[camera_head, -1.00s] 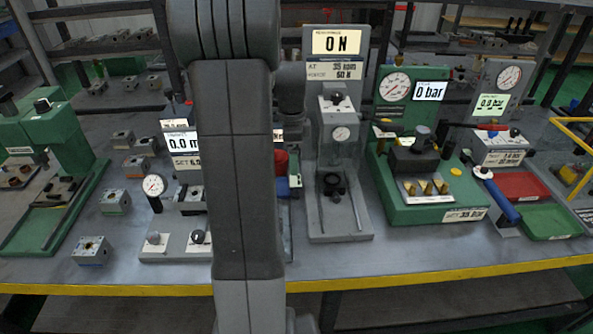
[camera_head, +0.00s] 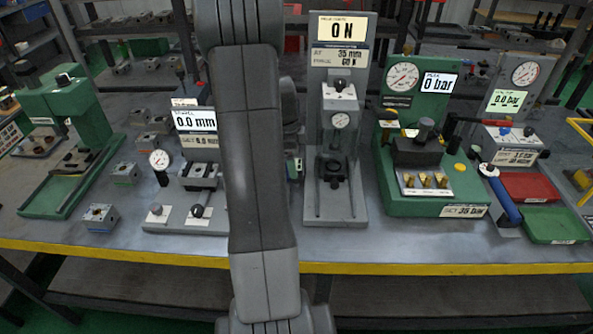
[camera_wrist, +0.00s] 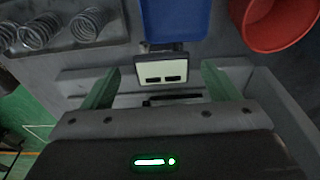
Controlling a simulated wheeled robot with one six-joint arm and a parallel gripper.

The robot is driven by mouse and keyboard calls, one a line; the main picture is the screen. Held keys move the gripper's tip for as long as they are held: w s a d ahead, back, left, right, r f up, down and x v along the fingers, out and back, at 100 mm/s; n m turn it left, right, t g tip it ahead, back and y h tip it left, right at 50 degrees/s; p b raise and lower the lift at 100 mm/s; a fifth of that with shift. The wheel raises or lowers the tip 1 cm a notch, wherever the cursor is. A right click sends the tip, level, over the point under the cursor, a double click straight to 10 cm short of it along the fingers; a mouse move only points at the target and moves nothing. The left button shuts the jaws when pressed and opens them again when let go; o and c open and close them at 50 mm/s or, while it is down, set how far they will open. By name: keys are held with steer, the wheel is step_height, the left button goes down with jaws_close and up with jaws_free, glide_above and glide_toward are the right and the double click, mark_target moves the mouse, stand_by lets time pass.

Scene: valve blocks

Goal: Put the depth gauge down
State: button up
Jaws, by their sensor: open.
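In the wrist view, a small device with a pale face and two dark dashes (camera_wrist: 162,70), which looks like the depth gauge, sits between my fingertips. A dark bar (camera_wrist: 175,98) shows just below it, over a shallow grey tray (camera_wrist: 268,92). My gripper (camera_wrist: 158,84) is open, with one green finger on each side of the device and a visible gap to each. My wrist housing hides the lower part of the tray. In the head view my arm covers the gripper and the device.
In the wrist view a blue bin (camera_wrist: 175,18) lies just beyond the device, a red round bin (camera_wrist: 278,22) is at upper right, and coil springs (camera_wrist: 90,22) lie at upper left. In the head view, a grey press (camera_head: 336,195) and a green pressure stand (camera_head: 432,190) stand right of my arm.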

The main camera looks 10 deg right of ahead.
steer(key=shift+d+f+p, duration=0.2)
steer(key=shift+d+f, duration=0.05)
steer(key=shift+f, duration=1.05)
steer(key=shift+d+f+p, duration=0.15)
steer(key=shift+d+f, duration=0.1)
steer(key=shift+f, duration=1)
steer(key=c, duration=1.2)
steer(key=shift+r, duration=0.15)
